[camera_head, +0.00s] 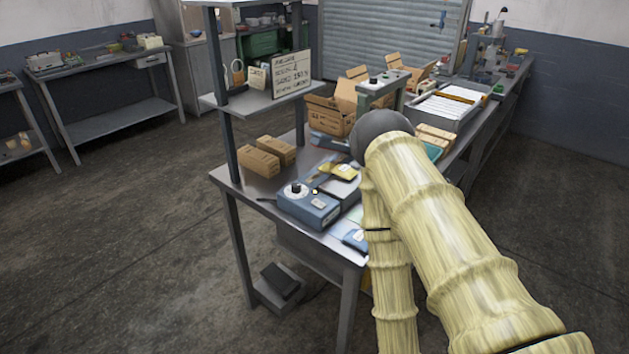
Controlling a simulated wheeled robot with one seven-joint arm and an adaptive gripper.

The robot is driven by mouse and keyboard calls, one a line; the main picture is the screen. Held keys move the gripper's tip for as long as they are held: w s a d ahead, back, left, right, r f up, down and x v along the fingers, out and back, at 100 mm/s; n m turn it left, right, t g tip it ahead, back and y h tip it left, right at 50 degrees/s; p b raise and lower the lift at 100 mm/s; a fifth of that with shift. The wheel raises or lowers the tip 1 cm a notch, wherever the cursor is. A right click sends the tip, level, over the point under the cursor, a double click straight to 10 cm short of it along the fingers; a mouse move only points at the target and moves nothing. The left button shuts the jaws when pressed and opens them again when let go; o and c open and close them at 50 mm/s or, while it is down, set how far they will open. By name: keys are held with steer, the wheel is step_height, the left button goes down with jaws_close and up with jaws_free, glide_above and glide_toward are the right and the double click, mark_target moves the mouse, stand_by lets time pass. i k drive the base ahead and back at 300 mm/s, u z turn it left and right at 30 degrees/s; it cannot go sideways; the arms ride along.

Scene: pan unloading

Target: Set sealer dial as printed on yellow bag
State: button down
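The blue sealer (318,213) sits near the front left of the metal table. A black dial knob (296,188) stands on its top at the left, on a pale face. Its printed marks are too small to read. A yellow bag (346,171) lies just behind the sealer, by its dark lever. The print on the bag is not legible from here. My arm, in a pale yellow sleeve, covers the right part of the table and part of what lies there. My gripper does not show.
A sign board (291,74) leans on the shelf above. Open cardboard boxes (331,114) and a tray of white sheets (447,108) are farther back. A foot pedal (281,281) is on the floor below. Floor to the left is clear.

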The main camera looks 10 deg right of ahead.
mark_target(296, 187)
steer(key=k, duration=0.35)
steer(key=z, duration=0.9)
steer(key=i, duration=1.7)
steer(key=u, duration=0.65)
